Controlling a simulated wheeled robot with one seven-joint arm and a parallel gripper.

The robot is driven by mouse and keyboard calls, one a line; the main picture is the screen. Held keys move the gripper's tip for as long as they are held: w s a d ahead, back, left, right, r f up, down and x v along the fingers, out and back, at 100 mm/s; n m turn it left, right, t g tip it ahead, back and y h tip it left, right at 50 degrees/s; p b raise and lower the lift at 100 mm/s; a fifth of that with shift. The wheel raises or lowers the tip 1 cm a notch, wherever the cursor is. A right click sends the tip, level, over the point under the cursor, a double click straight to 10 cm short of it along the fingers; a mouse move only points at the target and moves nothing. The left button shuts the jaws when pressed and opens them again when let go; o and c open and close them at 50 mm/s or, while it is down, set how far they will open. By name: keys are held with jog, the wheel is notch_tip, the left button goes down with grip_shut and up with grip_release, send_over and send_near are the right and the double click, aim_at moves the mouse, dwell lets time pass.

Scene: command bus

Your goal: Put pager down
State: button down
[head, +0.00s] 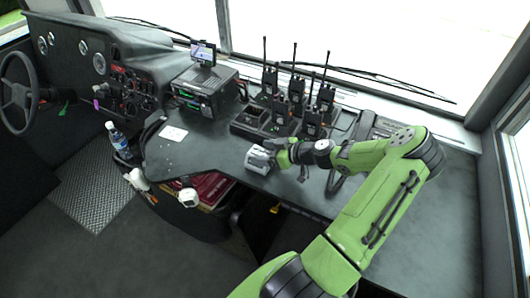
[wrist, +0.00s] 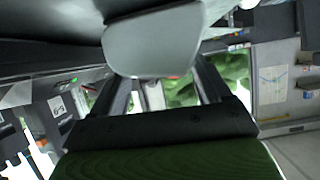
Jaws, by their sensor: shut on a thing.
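The pager (head: 258,159) is a small pale grey box in the head view. It is at the end of my gripper (head: 272,153), over the dark dash top (head: 205,150) near its front edge. I cannot tell whether it touches the surface. In the wrist view a rounded grey slab, apparently the pager (wrist: 155,45), fills the upper middle, at the fingertips of my gripper (wrist: 155,85). My gripper is shut on it. The fingers are small and partly hidden in the head view.
Several handheld radios (head: 312,122) with tall antennas stand in chargers just behind my gripper. A radio unit with a small screen (head: 203,53) is at the back left. A white card (head: 173,133) lies to the left. The dash between card and pager is clear.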

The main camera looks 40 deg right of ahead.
grip_release()
jog(key=shift+f, duration=0.1)
jog(key=shift+r, duration=0.25)
jog(key=p+v, duration=0.2)
jog(key=v, duration=1)
jog(key=w+a+r+g+h, duration=0.1)
jog(key=a+r+g, duration=0.35)
jog(key=a, duration=0.45)
jog(key=w+a+r+g+h, duration=0.1)
jog(key=a+r+g, duration=0.3)
jog(key=a, duration=0.6)
jog(key=s+a+r+m+t+h, duration=0.2)
jog(key=s+a+r+m, duration=0.1)
jog(key=s+a+r, duration=0.6)
jog(key=s+a, duration=0.1)
jog(key=s, duration=0.2)
jog(key=shift+a+r, duration=0.15)
jog(key=shift+a, duration=0.1)
jog(key=shift+w, duration=0.1)
